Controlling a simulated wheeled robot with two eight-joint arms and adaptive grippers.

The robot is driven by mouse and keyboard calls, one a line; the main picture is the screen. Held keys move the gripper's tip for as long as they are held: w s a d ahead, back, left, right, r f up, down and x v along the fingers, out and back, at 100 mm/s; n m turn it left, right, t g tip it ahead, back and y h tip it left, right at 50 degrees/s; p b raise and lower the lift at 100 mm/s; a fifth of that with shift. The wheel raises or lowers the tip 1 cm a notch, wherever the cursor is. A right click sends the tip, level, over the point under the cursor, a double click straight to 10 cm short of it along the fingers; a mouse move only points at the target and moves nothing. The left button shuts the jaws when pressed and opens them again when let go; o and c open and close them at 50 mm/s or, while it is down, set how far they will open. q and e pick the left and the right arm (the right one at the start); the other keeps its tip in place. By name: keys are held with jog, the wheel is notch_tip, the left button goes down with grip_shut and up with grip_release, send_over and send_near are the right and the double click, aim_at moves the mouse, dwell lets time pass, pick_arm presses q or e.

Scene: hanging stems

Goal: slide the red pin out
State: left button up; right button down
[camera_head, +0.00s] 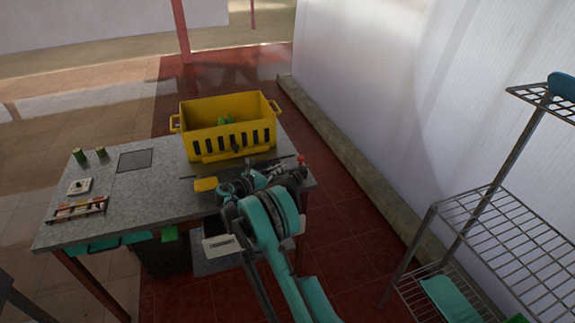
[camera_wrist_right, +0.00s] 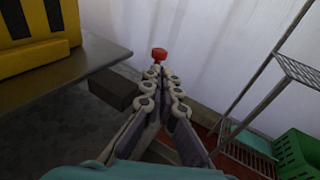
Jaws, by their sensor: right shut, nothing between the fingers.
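The red pin's knob (camera_head: 301,158) shows at the right end of the table in the head view, just beyond my right gripper (camera_head: 294,171). In the right wrist view the red knob (camera_wrist_right: 159,54) stands just past the closed fingertips of the right gripper (camera_wrist_right: 158,71). The fingers are shut with nothing between them. Whether the tips touch the knob I cannot tell. The rest of the pin and what holds it are hidden behind the fingers. My left gripper is not in view.
A yellow slotted crate (camera_head: 196,148) stands at the back of the grey table (camera_head: 150,200). Two green cylinders (camera_head: 90,155) and a small rack (camera_head: 76,210) are at the left. A wire shelf (camera_head: 500,225) stands at the right, near a white wall (camera_head: 370,90).

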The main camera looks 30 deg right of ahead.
jog(key=p+v, duration=0.1)
jog(key=v, duration=0.4)
jog(key=shift+s+a+f, duration=0.1)
jog(key=shift+s+a, duration=0.05)
jog(key=shift+a, duration=0.15)
jog(key=s+a+r+m+t+y, duration=0.1)
jog(key=s+a+r+m+y, duration=0.5)
jog(key=s+r+m+y, duration=0.5)
jog(key=s+a+f+m+t+y, duration=0.1)
jog(key=s+a+m, duration=0.4)
jog(key=s, duration=0.7)
jog(key=s+a+f+m+t+y, duration=0.1)
jog(key=s+a+m+y, duration=0.3)
jog(key=s+a, duration=0.5)
jog(key=s+f, duration=0.1)
jog(key=s, duration=0.1)
jog(key=shift+s+a+m, duration=0.2)
jog(key=shift+s+m, duration=0.2)
